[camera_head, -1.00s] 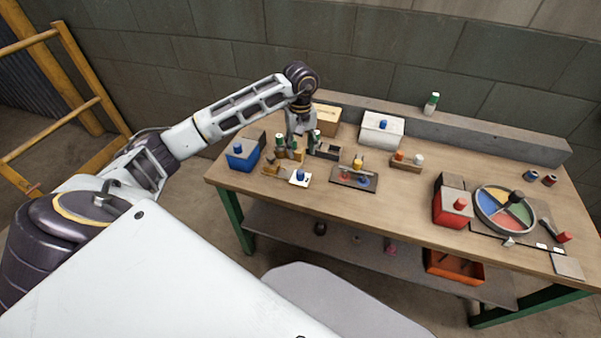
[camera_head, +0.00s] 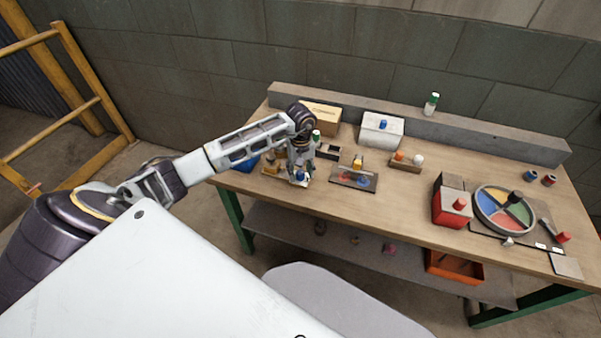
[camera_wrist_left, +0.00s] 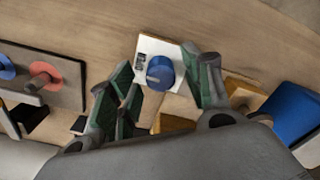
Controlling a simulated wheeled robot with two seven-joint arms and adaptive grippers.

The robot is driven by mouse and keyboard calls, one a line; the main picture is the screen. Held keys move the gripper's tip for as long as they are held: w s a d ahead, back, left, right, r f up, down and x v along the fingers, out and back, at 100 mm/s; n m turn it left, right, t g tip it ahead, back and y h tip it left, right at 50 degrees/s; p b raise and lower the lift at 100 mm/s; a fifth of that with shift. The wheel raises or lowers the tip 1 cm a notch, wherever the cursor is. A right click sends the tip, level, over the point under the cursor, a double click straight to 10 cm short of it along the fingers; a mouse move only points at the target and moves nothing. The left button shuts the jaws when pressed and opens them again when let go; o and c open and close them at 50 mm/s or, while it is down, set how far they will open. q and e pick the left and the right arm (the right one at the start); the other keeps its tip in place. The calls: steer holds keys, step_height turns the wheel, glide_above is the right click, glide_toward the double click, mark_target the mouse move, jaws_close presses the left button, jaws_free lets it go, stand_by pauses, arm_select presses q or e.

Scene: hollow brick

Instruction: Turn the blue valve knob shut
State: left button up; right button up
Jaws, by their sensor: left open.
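The blue valve knob (camera_wrist_left: 158,72) sits on a small white plate (camera_wrist_left: 150,45) with dark print in the left wrist view. In the head view the white plate is at the front left of the bench, and the blue knob (camera_head: 301,176) is partly hidden by my gripper. My left gripper (camera_wrist_left: 165,75) is open, with green-padded fingers on either side of the knob; I cannot tell whether they touch it. In the head view my left gripper (camera_head: 299,172) points down over the plate. My right gripper is not in view.
A black board (camera_head: 342,178) with red and blue round parts lies just right of the plate. A blue box (camera_wrist_left: 292,112) is on the other side, mostly behind my arm in the head view. A wooden block (camera_head: 322,114) and a white housing (camera_head: 384,134) stand behind.

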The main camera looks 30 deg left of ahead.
arm_select(q)
steer(key=shift+f, duration=0.4)
steer(key=shift+c, duration=0.3)
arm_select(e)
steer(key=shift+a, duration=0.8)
